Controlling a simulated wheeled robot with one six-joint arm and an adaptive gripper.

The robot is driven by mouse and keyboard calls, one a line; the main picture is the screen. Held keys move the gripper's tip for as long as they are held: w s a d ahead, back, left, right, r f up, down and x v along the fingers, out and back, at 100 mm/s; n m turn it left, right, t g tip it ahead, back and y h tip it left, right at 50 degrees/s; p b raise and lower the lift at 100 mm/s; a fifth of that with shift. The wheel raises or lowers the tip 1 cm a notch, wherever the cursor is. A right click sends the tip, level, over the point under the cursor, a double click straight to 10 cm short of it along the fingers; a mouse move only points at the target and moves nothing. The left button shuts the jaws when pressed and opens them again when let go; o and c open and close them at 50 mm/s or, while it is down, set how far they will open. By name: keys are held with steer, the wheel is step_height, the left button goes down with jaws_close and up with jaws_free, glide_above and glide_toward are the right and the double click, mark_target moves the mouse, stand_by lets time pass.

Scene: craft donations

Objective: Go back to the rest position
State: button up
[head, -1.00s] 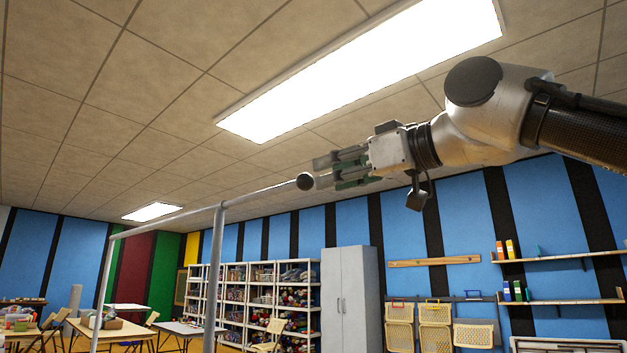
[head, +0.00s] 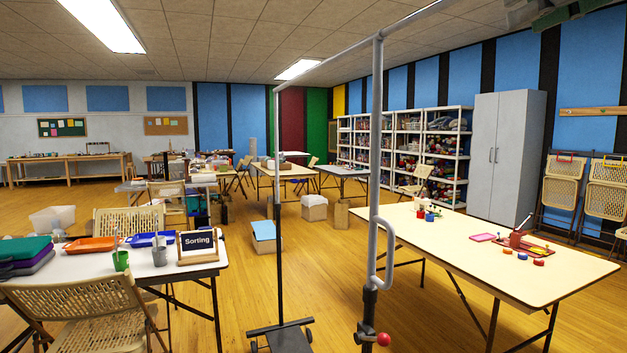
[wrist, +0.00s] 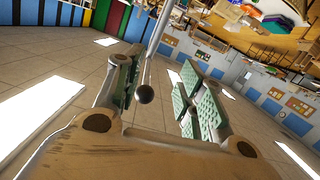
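My gripper (wrist: 160,78) is open and empty in the wrist view, its two green-padded fingers well apart. A dark ball at the end of a metal rail (wrist: 146,93) shows between the fingers; neither finger visibly grips it. In the head view only a small part of my gripper (head: 545,14) shows at the top right edge, and its fingertips are not clear there. The grey metal rack (head: 376,150) stands upright in front of me, its top rail rising toward the upper right near my gripper.
A cream table (head: 470,240) with small craft items stands right of the rack. A table with a "Sorting" sign (head: 198,242) and a folding chair (head: 85,315) are at the left. The shelves (head: 450,160) and grey cabinet (head: 503,155) line the back. Floor shows between the tables.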

steer(key=w+f+m+g+h, duration=0.15)
steer(key=w+f+g, duration=0.3)
steer(key=f, duration=0.95)
steer(key=s+d+f+m+g+h, duration=0.1)
steer(key=d+f+g, duration=0.1)
steer(key=f, duration=1.1)
steer(key=s+d+f+m+g+h, duration=0.2)
steer(key=f+g, duration=0.3)
steer(key=f, duration=0.9)
steer(key=shift+d, duration=0.85)
